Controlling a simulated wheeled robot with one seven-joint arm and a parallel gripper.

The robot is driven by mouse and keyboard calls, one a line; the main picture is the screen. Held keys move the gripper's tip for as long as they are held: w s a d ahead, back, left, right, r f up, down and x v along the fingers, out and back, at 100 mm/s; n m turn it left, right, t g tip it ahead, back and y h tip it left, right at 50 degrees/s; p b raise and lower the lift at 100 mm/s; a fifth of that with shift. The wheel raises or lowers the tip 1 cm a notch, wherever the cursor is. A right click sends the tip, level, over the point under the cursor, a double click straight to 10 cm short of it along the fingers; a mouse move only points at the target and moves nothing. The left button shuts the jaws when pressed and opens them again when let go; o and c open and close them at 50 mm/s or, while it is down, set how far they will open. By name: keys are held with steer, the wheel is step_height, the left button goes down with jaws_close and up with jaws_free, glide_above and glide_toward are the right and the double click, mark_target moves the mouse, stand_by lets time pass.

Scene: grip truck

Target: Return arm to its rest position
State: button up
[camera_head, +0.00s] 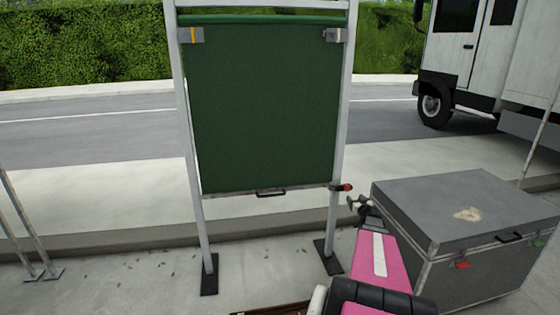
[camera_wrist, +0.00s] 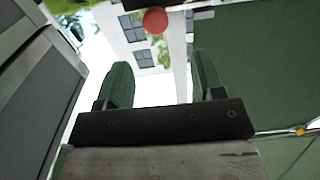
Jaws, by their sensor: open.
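My gripper (camera_head: 357,204) is at the end of my pink arm, close to the lower right of the green panel's frame, beside the right post. In the wrist view my gripper (camera_wrist: 160,80) shows two green fingers set apart with nothing between them. A red knob (camera_head: 347,187) sticks out by the right post at the panel's lower corner, just above my gripper. A round red end (camera_wrist: 155,20) shows beyond the fingertips in the wrist view. Whether it touches a finger I cannot tell.
The green panel (camera_head: 262,110) hangs in a metal frame with black feet. A large grey case (camera_head: 460,205) stands close on the right of my arm. A white truck (camera_head: 470,60) is on the road behind. The pavement left of the frame is mostly clear.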

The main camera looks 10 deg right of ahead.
steer(key=s+a+m+g+h, duration=0.2)
steer(key=s+a+g, duration=0.25)
steer(key=a, duration=0.55)
steer(key=s+a+m+g+h, duration=0.1)
steer(key=s+a+g+h, duration=0.15)
steer(key=a+g, duration=0.45)
steer(key=s+a+n+g+y, duration=0.1)
steer(key=s+a+g+y, duration=0.1)
steer(key=s+a, duration=0.7)
steer(key=s+a+n+g+y, duration=0.2)
steer(key=s+a+g, duration=0.2)
steer(key=s+a, duration=0.5)
steer(key=a, duration=0.5)
steer(key=shift+s, duration=0.2)
steer(key=shift+f+g+y, duration=0.1)
steer(key=shift+g+y, duration=0.15)
